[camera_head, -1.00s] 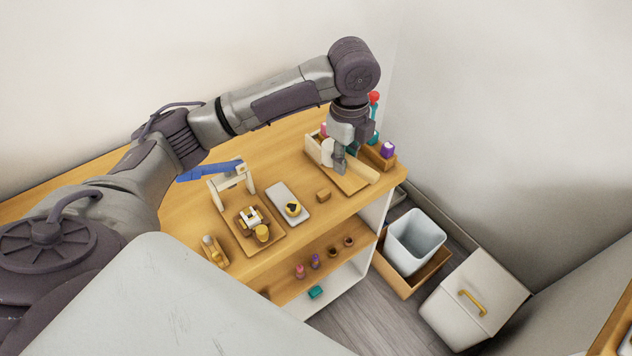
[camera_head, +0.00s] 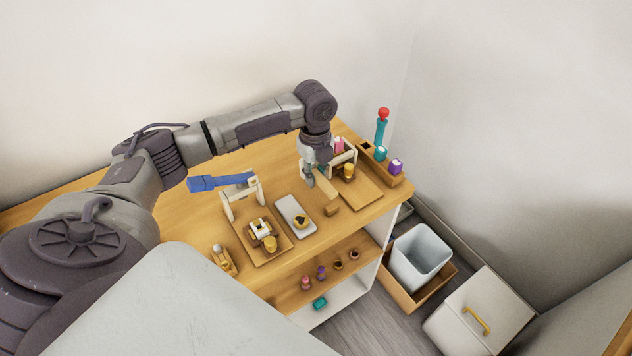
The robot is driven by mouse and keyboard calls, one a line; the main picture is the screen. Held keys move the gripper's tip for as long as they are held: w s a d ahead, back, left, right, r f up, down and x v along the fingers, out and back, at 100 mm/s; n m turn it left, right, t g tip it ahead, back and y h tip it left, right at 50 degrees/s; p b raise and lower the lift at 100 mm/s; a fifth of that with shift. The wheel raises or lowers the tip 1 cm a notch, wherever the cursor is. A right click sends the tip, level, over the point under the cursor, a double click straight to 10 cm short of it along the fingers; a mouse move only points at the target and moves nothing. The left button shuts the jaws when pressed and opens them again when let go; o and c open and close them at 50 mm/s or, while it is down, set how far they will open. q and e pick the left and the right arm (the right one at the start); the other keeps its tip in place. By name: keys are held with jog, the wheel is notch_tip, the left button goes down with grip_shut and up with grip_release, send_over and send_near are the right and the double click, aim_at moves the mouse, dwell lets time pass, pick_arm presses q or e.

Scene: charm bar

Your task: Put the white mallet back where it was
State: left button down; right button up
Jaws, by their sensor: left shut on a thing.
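My left gripper (camera_head: 314,176) is over the right part of the wooden worktop (camera_head: 284,178). It is shut on a pale cream bar-shaped piece, which I take for the white mallet (camera_head: 327,186). The piece slants down to the right from the jaws; the jaws and wrist hide its upper end. A small wooden block (camera_head: 332,210) lies just below its lower end; I cannot tell whether they touch. My right gripper is not in view.
A wooden rack (camera_head: 397,179) at the right holds a red-topped teal tool (camera_head: 382,127) and a purple-and-white item (camera_head: 395,166). A wooden board (camera_head: 367,192) lies in front. Left stand a blue-levered press (camera_head: 222,182) and a grey tray (camera_head: 289,208). A bin (camera_head: 420,256) stands below.

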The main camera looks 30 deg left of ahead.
aim_at(316, 193)
pick_arm(q)
notch_tip(316, 193, down, 3)
jog(key=shift+f+p, duration=0.15)
jog(key=shift+p, duration=0.2)
jog(key=shift+f, duration=0.15)
jog(key=c, duration=1)
grip_release()
jog(key=shift+s+f, duration=0.1)
notch_tip(316, 193, up, 12)
jog(key=shift+r+b, duration=0.15)
jog(key=shift+b, duration=0.6)
